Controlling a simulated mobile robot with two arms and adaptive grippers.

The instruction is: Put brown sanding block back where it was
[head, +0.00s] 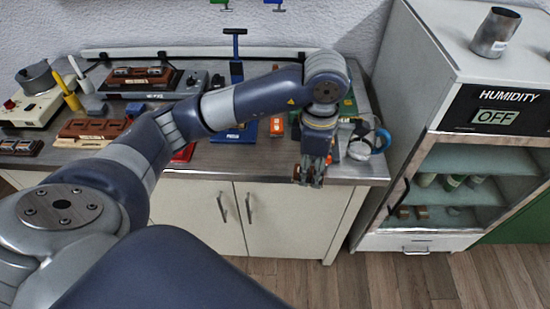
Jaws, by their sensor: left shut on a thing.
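My left gripper (309,181) points down at the front edge of the workbench (350,172), right of its middle. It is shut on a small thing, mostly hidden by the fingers. The little that shows is brownish and fits the brown sanding block, but its shape cannot be made out. Two small brown blocks (421,212) sit on the lower shelf of the humidity cabinet (440,241); whether they are sanding blocks cannot be told. My right gripper is not in view.
Blue headphones or a ring-shaped blue item (381,140) lie right of the gripper. An orange item (276,126) and a blue tool stand (236,134) are to its left. A metal cup (495,32) stands on the cabinet.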

